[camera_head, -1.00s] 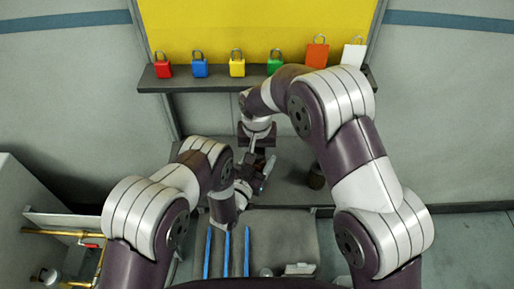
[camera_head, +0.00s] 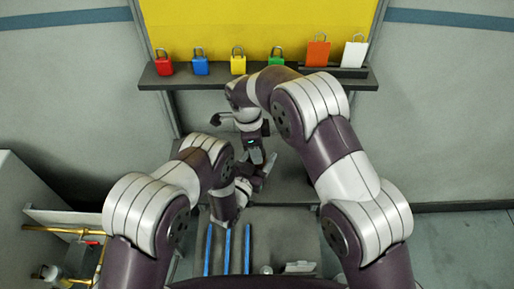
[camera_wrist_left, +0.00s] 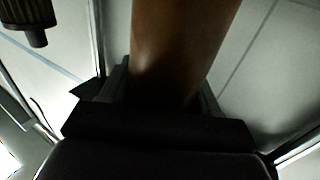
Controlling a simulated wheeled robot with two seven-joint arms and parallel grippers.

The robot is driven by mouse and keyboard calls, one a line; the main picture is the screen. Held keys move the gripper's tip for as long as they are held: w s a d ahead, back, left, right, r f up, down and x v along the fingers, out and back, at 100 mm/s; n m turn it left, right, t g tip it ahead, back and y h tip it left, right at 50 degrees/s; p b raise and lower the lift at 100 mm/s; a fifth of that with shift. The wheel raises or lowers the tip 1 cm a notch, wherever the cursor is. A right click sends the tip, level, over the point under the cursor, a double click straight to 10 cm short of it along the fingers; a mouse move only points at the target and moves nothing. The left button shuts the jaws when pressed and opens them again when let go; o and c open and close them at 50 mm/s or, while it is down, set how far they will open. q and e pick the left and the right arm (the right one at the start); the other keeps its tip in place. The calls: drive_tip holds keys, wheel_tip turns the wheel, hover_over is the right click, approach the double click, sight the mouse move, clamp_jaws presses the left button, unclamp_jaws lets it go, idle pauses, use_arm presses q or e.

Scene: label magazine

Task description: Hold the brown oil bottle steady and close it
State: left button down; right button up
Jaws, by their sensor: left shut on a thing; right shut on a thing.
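My left gripper (camera_head: 262,172) is low in the middle of the head view, beneath my right wrist. In the left wrist view its jaws (camera_wrist_left: 165,100) are shut on the brown oil bottle (camera_wrist_left: 180,45), with one finger on each side. The bottle's top is out of that view. A dark ribbed cap-like piece (camera_wrist_left: 28,18) shows at the top left of the left wrist view, apart from the bottle. My right gripper (camera_head: 254,152) is just above the left one, at the bench. Its fingertips and what they hold are too small and covered to make out.
Several padlocks (camera_head: 238,66) and tags stand on the dark shelf (camera_head: 200,82) above the bench. Blue strips (camera_head: 227,250) lie on the grey surface in front. Brass pipework (camera_head: 58,232) is at the left. My right arm covers part of the bench's right side.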

drive_tip(key=shift+m, duration=1)
drive_tip(key=o, duration=1.4)
drive_tip(key=shift+s, duration=0.1)
drive_tip(key=shift+s, duration=0.1)
drive_tip(key=shift+c, duration=0.3)
use_arm(q)
drive_tip(key=shift+c, duration=0.8)
unclamp_jaws()
drive_tip(key=shift+w, duration=0.1)
use_arm(e)
drive_tip(key=shift+f, duration=0.1)
